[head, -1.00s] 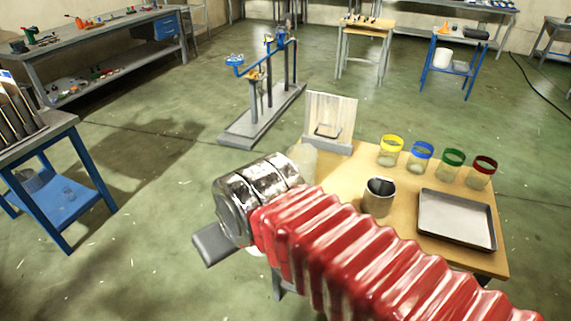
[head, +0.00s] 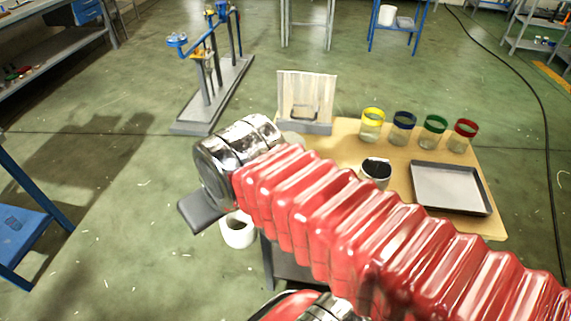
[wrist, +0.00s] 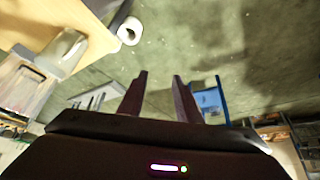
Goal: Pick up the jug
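A translucent vessel (wrist: 62,52), likely the jug, stands near the table's edge at upper left in the wrist view. In the head view only a pale bit of it (head: 291,138) shows behind my arm; its handle cannot be made out. My gripper (wrist: 160,75) is open and empty, its two dark fingers apart over floor, to the right of the vessel and not touching it. In the head view a dark part of my gripper (head: 203,210) shows left of the table, with the fingers mostly hidden.
The wooden table (head: 345,150) also bears a metal cup (head: 375,173), a grey tray (head: 449,188), several colour-rimmed jars and an upright board (head: 308,98) on a stand.

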